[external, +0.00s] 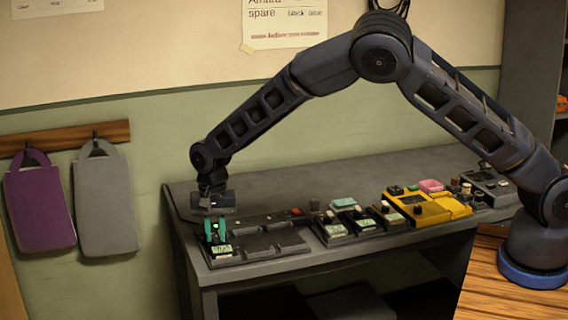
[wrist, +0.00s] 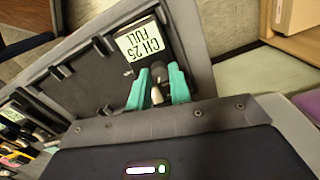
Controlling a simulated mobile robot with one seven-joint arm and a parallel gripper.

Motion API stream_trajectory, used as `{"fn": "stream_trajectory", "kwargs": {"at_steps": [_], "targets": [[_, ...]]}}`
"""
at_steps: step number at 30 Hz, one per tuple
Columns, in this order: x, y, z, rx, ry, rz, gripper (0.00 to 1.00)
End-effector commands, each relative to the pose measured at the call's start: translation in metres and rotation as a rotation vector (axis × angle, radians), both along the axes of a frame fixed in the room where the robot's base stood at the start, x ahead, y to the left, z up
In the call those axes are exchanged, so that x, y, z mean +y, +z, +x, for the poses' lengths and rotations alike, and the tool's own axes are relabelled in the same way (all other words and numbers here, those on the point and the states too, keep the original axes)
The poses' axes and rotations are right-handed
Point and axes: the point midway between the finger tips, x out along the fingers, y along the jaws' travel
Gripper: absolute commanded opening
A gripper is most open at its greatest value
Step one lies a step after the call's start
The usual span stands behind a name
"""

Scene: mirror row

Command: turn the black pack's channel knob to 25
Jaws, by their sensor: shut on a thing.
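The black pack (external: 224,261) sits at the left end of the tray on the grey bench. Its small display (wrist: 143,42) reads "CH 25 FULL" in the wrist view; it also shows as a pale green patch in the external view (external: 222,249). My gripper (external: 215,234) reaches down on the pack from above. In the wrist view its teal fingers (wrist: 158,86) are closed around a small knob (wrist: 157,96) beside the display. A dark stub (wrist: 149,71) stands between the knob and the display. The fingers hide part of the pack's top.
Empty bays (external: 277,241) lie right of the pack. More packs with lit displays (external: 334,230) and a yellow unit (external: 425,208) stand farther right. A purple bag (external: 40,205) and a grey bag (external: 103,205) hang on the wall at left.

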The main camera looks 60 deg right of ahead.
Motion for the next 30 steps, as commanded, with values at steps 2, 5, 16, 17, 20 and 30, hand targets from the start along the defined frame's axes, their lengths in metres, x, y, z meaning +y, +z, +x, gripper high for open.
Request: {"fn": "stream_trajectory", "kwargs": {"at_steps": [2, 5, 16, 17, 20, 30], "targets": [[0.0000, 0.0002, 0.0001, 0.000, -0.031, 0.000, 0.00], [0.0000, 0.0002, 0.0001, 0.000, -0.062, 0.000, 0.00], [0.0000, 0.0001, 0.0001, 0.000, -0.095, 0.000, 0.00], [0.0000, 0.0001, 0.0001, 0.000, -0.095, 0.000, 0.00], [0.0000, 0.0001, 0.0001, 0.000, -0.094, 0.000, 0.00], [-0.0001, 0.0000, 0.0001, 0.000, -0.094, 0.000, 0.30]]}}
